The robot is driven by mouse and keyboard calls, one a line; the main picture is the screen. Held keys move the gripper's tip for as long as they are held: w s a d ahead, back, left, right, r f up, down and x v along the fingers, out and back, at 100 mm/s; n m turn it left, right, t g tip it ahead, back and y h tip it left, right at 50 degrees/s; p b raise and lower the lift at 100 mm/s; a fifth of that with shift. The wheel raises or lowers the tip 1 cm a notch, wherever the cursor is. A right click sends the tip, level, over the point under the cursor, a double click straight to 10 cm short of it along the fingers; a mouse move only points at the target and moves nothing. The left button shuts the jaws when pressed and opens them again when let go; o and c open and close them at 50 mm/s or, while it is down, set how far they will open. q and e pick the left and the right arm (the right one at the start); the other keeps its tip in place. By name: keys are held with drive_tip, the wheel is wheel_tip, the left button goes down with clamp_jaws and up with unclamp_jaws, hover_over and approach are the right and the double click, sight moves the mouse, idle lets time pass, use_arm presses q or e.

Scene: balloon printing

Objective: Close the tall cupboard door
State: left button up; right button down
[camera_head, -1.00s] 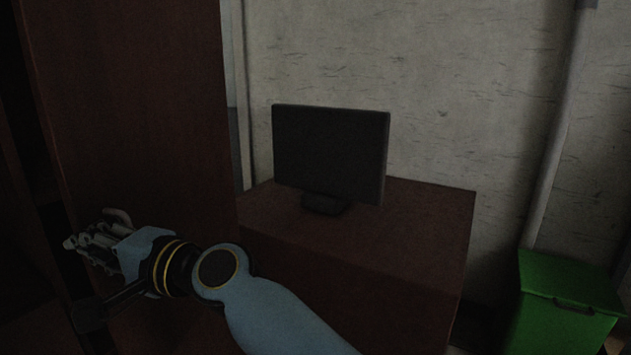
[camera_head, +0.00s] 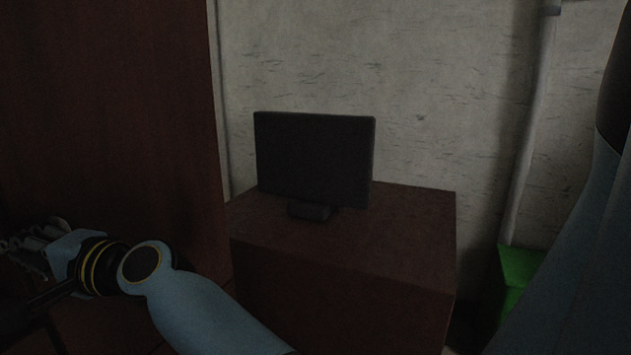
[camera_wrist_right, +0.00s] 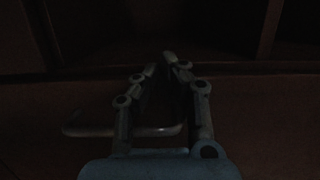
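A tall dark red-brown panel (camera_head: 115,110), apparently the cupboard door, fills the left of the head view. My right gripper (camera_head: 12,243) is low in front of it, at the left picture edge. In the right wrist view a red-brown surface (camera_wrist_right: 40,105), apparently the door, carries a pale bar handle (camera_wrist_right: 90,131). The right gripper's fingers (camera_wrist_right: 161,66) reach over the handle's right part, with their tips close together. Contact with the handle and the finger opening are unclear in the dim light. Dark compartments (camera_wrist_right: 150,25) show beyond. My left gripper is not in view.
A black monitor (camera_head: 314,155) stands on a low red-brown cabinet (camera_head: 400,240) right of the tall panel. A green bin (camera_head: 515,275) is at the lower right, partly hidden by a part of mine. A pale pipe (camera_head: 528,120) runs down the wall.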

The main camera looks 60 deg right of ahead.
drive_tip(key=shift+f, duration=0.15)
drive_tip(key=v, duration=1.2)
drive_tip(key=s+d+f+n+g+h+b, duration=0.1)
drive_tip(key=s+d+f+g, duration=0.2)
drive_tip(key=f, duration=0.9)
drive_tip(key=s+d+f+n+g+h, duration=0.15)
drive_tip(key=s+f, duration=0.25)
drive_tip(key=f, duration=0.9)
drive_tip(key=s+d+f+g+h+b, duration=0.1)
drive_tip(key=s+f+g+h, duration=0.2)
drive_tip(key=f, duration=0.9)
drive_tip(key=s+d+f+n+g, duration=0.4)
drive_tip(key=s+f, duration=1.1)
drive_tip(key=s, duration=0.1)
drive_tip(key=s+d+f+n+g+h, duration=0.1)
drive_tip(key=s+d+f+n+g, duration=0.1)
drive_tip(key=s, duration=0.8)
drive_tip(key=s+d+f+n+g+h, duration=0.1)
drive_tip(key=s+f+n, duration=0.4)
drive_tip(key=s, duration=0.5)
drive_tip(key=shift+d+f+g+b, duration=0.25)
drive_tip(key=shift+d+g+b, duration=0.1)
drive_tip(key=shift+d+g, duration=0.4)
drive_tip(key=shift+s+d, duration=0.1)
